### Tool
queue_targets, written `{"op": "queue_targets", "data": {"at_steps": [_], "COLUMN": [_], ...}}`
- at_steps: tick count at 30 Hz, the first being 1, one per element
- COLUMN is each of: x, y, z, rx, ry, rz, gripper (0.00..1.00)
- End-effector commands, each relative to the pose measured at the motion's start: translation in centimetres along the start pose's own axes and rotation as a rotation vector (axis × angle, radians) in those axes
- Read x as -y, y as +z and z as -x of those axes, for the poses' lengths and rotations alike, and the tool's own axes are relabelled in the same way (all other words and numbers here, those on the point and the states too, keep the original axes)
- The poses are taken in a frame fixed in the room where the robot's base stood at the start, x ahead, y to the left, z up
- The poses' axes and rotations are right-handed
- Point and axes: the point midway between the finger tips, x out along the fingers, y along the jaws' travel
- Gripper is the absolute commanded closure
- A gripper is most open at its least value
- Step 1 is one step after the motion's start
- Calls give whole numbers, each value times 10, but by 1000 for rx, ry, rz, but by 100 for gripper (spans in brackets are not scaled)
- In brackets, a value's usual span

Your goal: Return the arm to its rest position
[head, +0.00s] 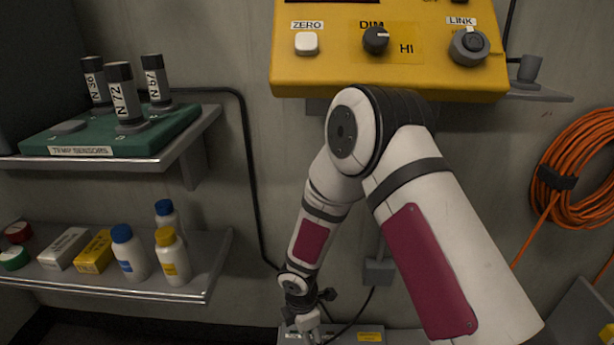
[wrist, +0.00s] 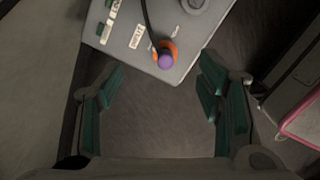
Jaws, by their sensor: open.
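My arm spans the middle of the head view, bent at the elbow, with its lower part reaching down. My gripper (head: 308,322) is low at the bottom edge of the head view, above a grey box (head: 372,336). In the wrist view my gripper (wrist: 155,105) is open, with its green-padded fingers wide apart and nothing between them. Ahead of the fingers is the grey box (wrist: 185,45) with labels, a purple knob (wrist: 166,60) in an orange ring, and a dark cable crossing it.
A yellow panel (head: 390,80) with knobs is on the wall behind my elbow. A shelf with a green sensor rack (head: 110,135) and a lower shelf (head: 190,290) with bottles are at left. An orange cable coil (head: 575,175) hangs at right.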

Motion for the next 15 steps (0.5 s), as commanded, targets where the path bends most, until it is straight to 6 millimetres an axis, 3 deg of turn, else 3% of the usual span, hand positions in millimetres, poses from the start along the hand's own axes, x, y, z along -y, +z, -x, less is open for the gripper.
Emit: {"op": "queue_targets", "data": {"at_steps": [3,8,15], "x": [-4,9,56], "y": [36,80,127], "z": [53,123,219], "rx": [63,139,213], "ry": [23,41,63], "rz": [-148,-376,-731], "gripper": [39,39,39]}}
